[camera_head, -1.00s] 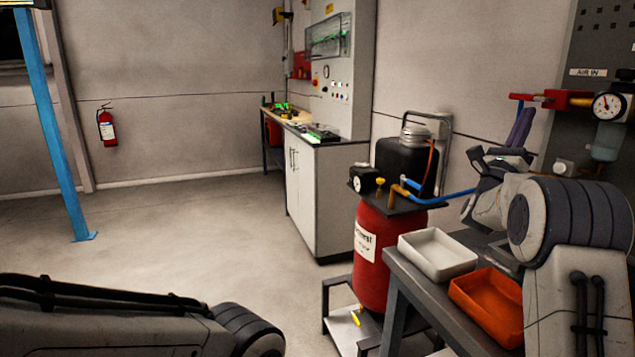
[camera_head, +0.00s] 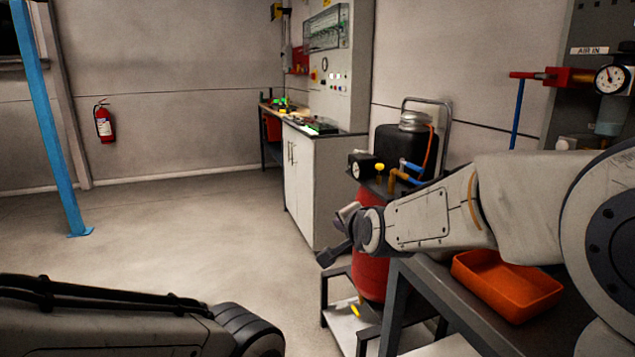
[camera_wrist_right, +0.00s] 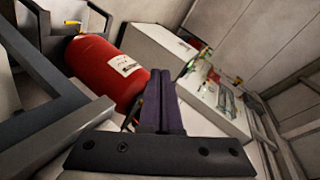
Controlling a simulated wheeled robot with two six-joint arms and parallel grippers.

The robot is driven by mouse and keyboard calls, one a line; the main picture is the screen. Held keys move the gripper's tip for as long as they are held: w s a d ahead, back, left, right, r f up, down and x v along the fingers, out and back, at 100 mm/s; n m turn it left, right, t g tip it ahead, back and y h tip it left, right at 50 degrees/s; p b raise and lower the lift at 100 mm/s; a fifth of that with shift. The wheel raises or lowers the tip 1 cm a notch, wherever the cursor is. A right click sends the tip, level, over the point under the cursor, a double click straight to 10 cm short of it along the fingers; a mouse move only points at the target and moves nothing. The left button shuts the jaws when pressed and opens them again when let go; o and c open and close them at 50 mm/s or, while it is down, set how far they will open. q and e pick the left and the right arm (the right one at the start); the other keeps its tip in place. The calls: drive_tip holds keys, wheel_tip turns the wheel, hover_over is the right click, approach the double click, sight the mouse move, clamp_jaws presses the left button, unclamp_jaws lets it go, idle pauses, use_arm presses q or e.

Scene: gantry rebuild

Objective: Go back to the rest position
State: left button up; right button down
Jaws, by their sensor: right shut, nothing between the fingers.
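My right gripper (camera_head: 335,254) is in front of the red tank, at the left end of my right arm, which reaches in from the right edge of the head view. In the right wrist view its dark fingers (camera_wrist_right: 161,88) lie together with nothing between them. My left arm (camera_head: 130,325) lies along the bottom left of the head view; its gripper is out of view.
The red tank (camera_head: 368,272) stands on a low metal stand beside the dark table. An orange tray (camera_head: 505,290) sits on that table under my right arm. A white cabinet (camera_head: 325,195) stands behind. The floor at left is open.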

drive_tip(key=s+a+f+n+g+b, duration=0.1)
drive_tip(key=s+a+f+n+g, duration=0.4)
drive_tip(key=s+f, duration=0.45)
drive_tip(key=s+d+f+n+g+h+b, duration=0.1)
drive_tip(key=s+d+f+n+g, duration=0.2)
drive_tip(key=s, duration=0.6)
drive_tip(key=s+f+n+g+b, duration=0.1)
drive_tip(key=s+f+n+g, duration=0.15)
drive_tip(key=s+n, duration=0.45)
drive_tip(key=s+d+f+n+g+h+b, duration=0.1)
drive_tip(key=s+d+f+n+g, duration=0.2)
drive_tip(key=s, duration=0.8)
wheel_tip(320, 180, up, 24)
drive_tip(key=a+p, duration=0.1)
drive_tip(key=p, duration=2.3)
drive_tip(key=shift+t+p, duration=0.35)
drive_tip(key=shift+t, duration=0.1)
drive_tip(key=shift+f, duration=0.1)
